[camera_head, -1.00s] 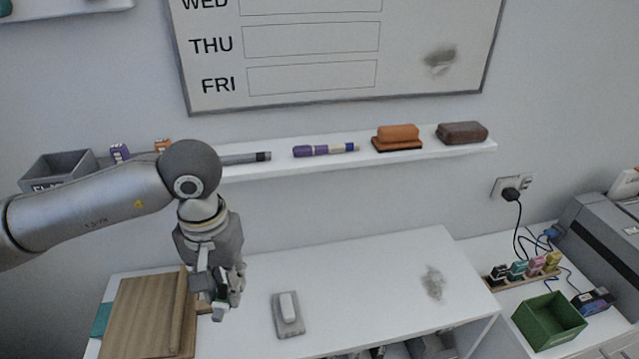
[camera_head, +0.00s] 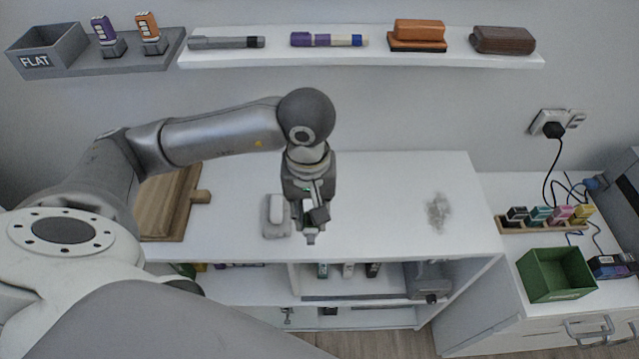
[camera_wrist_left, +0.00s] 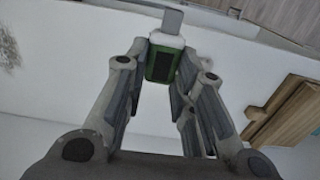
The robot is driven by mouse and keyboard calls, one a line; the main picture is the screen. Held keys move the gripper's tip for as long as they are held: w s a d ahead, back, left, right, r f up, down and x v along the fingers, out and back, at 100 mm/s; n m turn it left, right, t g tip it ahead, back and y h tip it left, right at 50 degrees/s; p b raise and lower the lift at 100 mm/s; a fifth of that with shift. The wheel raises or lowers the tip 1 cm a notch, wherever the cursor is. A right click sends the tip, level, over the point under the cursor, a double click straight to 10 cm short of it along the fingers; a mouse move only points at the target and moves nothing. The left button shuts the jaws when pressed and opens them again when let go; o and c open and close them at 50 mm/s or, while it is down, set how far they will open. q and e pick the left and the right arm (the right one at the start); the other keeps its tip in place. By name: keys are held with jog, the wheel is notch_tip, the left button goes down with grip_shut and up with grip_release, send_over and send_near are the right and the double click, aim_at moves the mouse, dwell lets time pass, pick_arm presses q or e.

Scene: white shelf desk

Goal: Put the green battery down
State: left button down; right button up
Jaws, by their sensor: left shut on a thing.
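A green battery (camera_wrist_left: 160,65) with a white end is between the fingertips of my left gripper (camera_wrist_left: 160,72) in the wrist view. In the head view my left gripper (camera_head: 310,222) is low over the white desk top (camera_head: 385,200), shut on the battery, which is mostly hidden by the fingers there. A grey pad with a white block (camera_head: 277,215) lies just left of the gripper. I cannot tell whether the battery touches the desk. A grey box marked FLAT (camera_head: 45,50) and stands with a purple battery (camera_head: 104,30) and an orange battery (camera_head: 148,28) are on the wall shelf, upper left.
A wooden board (camera_head: 165,205) lies on the desk's left. The desk is clear to the gripper's right, apart from a grey smudge (camera_head: 438,212). A green crate (camera_head: 555,275) and a rack of small coloured bottles (camera_head: 540,222) stand at the right. Markers and erasers line the wall shelf.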

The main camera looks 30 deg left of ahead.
pick_arm(q)
jog(key=w+a+f+p, duration=0.1)
jog(key=w+f, duration=0.2)
jog(key=w, duration=0.1)
jog(key=w+a+f+p, duration=0.1)
jog(key=w+f, duration=0.2)
jog(key=w, duration=0.1)
jog(key=w+a+f+p, duration=0.1)
jog(key=w+f+p, duration=0.1)
jog(key=w+f, duration=0.1)
jog(key=shift+w+a+f, duration=0.1)
jog(key=shift+w+a, duration=0.25)
jog(key=shift+w, duration=0.45)
jog(key=shift+w+f+p, duration=0.25)
jog(key=shift+f+p, duration=0.15)
jog(key=shift+f, duration=0.15)
notch_tip(320, 180, down, 3)
jog(key=shift+r+p, duration=0.2)
jog(key=shift+p, duration=0.45)
jog(key=shift+a, duration=0.1)
pick_arm(e)
notch_tip(320, 180, up, 6)
jog(key=a, duration=0.1)
jog(key=shift+s, duration=0.15)
pick_arm(q)
jog(key=shift+f, duration=0.1)
